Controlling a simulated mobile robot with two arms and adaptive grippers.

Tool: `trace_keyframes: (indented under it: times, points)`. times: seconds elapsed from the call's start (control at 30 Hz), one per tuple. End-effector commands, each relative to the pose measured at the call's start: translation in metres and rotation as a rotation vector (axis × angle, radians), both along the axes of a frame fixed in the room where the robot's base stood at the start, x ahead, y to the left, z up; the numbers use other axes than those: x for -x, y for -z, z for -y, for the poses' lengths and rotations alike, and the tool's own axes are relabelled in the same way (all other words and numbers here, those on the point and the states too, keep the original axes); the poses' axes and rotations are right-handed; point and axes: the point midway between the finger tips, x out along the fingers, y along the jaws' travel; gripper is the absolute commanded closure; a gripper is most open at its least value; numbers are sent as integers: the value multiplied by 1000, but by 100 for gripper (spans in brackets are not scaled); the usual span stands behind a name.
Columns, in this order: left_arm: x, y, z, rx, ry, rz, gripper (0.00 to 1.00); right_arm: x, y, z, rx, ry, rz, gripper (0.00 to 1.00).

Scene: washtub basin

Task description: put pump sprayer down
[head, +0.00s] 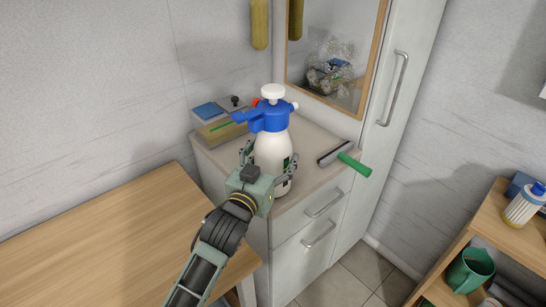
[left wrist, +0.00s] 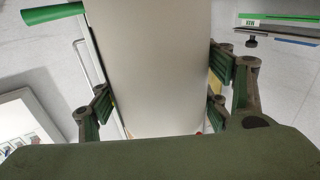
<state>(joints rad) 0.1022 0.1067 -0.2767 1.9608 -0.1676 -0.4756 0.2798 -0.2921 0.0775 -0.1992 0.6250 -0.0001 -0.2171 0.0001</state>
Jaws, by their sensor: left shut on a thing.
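The pump sprayer (head: 272,148) is a white bottle with a blue head and a white pump knob, and it is upright. My left gripper (head: 268,170) is shut on the bottle's body, one finger on each side. In the left wrist view the bottle (left wrist: 150,65) fills the middle between the fingers of the gripper (left wrist: 160,100). The sprayer appears over the cabinet top (head: 312,143); its base is partly hidden by the gripper, so I cannot tell whether it touches the surface. My right gripper is not in view.
A green-handled squeegee (head: 345,158) lies on the cabinet top at right. A tray with a blue sponge (head: 208,111) is at the back left. A mirror (head: 330,60) stands behind. A wooden table (head: 120,230) is at left.

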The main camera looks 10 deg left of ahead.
Motion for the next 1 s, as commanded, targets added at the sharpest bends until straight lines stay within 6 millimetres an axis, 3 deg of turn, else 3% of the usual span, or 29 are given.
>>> trace_keyframes:
  times: [0.07,0.1,0.3,0.73,1.0]
  points:
    - [0,0,0,1,0,6,83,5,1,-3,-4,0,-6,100]
    - [0,4,0,0,0,-1,28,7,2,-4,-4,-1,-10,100]
    - [0,3,0,0,-1,-1,10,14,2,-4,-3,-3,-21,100]
    - [1,-1,0,0,0,0,10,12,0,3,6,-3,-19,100]
    - [50,2,-10,0,0,-2,10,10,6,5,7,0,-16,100]
